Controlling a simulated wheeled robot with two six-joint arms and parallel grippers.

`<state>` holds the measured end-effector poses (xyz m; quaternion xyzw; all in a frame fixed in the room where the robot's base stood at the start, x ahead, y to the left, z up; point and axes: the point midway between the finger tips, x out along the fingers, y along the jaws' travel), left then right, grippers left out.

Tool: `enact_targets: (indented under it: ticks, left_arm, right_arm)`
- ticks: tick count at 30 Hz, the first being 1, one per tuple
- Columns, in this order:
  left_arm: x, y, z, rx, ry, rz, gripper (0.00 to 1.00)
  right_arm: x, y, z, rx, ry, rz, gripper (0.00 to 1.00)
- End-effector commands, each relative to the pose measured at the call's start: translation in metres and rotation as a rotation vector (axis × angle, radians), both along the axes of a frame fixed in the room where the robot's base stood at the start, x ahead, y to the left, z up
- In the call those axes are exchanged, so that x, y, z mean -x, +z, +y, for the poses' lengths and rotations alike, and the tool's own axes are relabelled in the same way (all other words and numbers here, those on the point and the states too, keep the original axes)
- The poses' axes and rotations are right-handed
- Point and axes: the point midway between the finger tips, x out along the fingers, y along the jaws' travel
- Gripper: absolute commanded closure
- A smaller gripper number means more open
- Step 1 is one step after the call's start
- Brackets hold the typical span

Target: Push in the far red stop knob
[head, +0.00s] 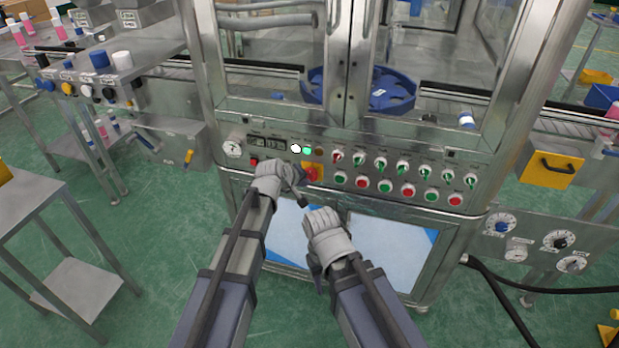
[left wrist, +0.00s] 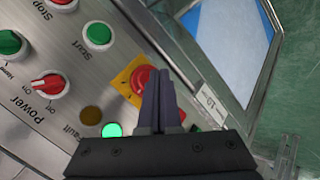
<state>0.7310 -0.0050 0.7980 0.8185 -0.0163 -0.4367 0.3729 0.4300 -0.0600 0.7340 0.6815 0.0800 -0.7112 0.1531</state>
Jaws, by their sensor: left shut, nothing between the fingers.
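A red knob on a yellow plate (head: 313,173) sits on the machine's front panel; in the left wrist view the red knob (left wrist: 140,79) shows just left of my fingertips, partly covered by them. My left gripper (head: 300,176) is shut and empty in front of it; its dark fingers (left wrist: 166,78) show together in the left wrist view. I cannot tell whether they touch the knob. A red button labelled Stop (left wrist: 62,3) is at that view's top edge. In the head view red buttons (head: 362,182) alternate with green ones. My right gripper (head: 316,265) is low before the machine, its fingers unclear.
Green and red turn switches (head: 380,163) line the panel above the buttons. A green Start button (left wrist: 97,35) and a red Power switch (left wrist: 50,85) lie near the yellow plate. Glass doors stand above.

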Motion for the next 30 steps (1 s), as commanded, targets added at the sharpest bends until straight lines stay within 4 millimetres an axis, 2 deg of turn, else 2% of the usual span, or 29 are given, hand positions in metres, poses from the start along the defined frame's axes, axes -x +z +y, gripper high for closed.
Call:
enact_targets:
  ticks: [30]
  left_arm:
    - [-0.0101, 0.0001, -0.0033, 0.000, 0.000, 0.000, 1.00]
  right_arm:
    - [0.0000, 0.0001, 0.0000, 0.000, 0.000, 0.000, 0.50]
